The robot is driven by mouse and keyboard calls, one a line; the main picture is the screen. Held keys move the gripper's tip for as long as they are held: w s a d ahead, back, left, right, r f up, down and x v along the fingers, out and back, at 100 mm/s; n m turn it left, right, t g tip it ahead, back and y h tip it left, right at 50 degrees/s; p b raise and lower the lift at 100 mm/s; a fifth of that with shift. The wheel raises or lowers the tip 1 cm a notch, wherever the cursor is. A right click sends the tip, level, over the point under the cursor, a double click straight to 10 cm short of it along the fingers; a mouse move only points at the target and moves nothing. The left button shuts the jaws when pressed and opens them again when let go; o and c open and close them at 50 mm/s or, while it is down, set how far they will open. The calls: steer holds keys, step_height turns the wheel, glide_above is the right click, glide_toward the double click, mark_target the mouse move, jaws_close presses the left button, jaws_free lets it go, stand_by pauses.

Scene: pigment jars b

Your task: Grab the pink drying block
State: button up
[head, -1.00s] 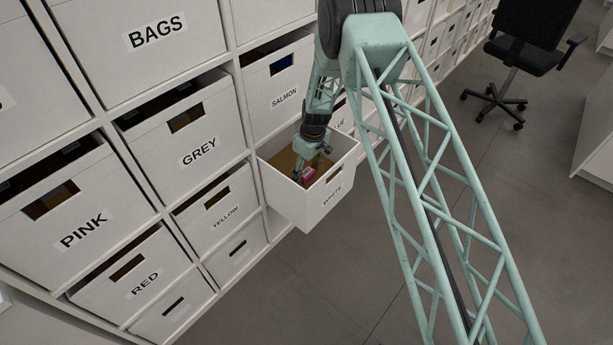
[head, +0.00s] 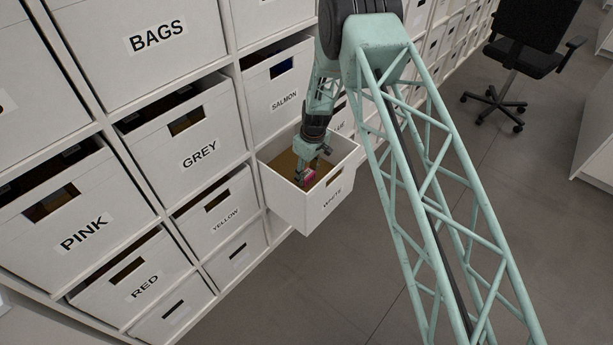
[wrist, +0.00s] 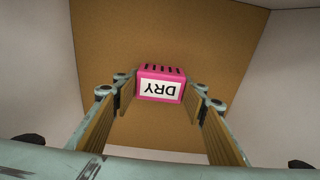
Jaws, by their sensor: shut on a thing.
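The pink drying block (wrist: 160,84) sits between the tips of my gripper's fingers in the wrist view, with a white "DRY" label that reads upside down and dark slots along its far side. My gripper (wrist: 163,95) is shut on it, one finger at each side. In the head view my gripper (head: 305,172) reaches down into the pulled-out box labelled WHITE (head: 322,208), and a bit of the pink block (head: 311,176) shows at its fingers. Whether the block touches the box's brown floor is hard to tell.
The box's pale walls stand around my gripper. Closed boxes labelled SALMON (head: 285,92), GREY (head: 199,140), YELLOW (head: 222,205) and PINK (head: 80,225) fill the shelf beside it. An office chair (head: 525,45) stands at the back right.

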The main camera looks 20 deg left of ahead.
mark_target(307, 173)
steer(key=shift+r+p, duration=0.9)
steer(key=shift+r, duration=3.7)
